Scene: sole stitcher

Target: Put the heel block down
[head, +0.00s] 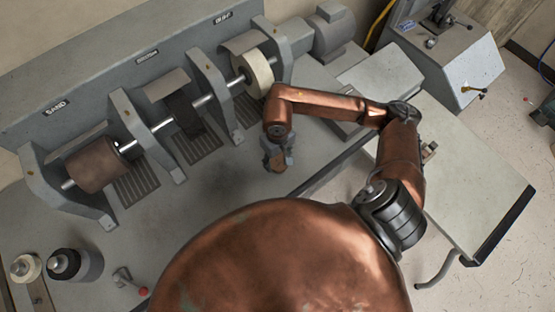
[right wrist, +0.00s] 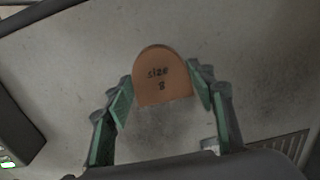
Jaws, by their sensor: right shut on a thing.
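The heel block (right wrist: 163,77) is a tan, round-topped piece marked "size 8" in the right wrist view. My right gripper (right wrist: 160,86) is shut on it, with a green-padded finger at each side. In the head view the right gripper (head: 278,158) points down over the grey bench of the machine, and a small part of the heel block (head: 276,165) shows between its fingers. I cannot tell whether the block touches the bench top. My left gripper is not in view.
A finishing machine holds a brown sanding drum (head: 97,164), a pale wheel (head: 257,73) and slotted grates (head: 137,186) behind the gripper. Dark and pale spools (head: 75,264) stand at the lower left. Bare bench (head: 215,195) lies left of the gripper. A side table (head: 470,190) is at right.

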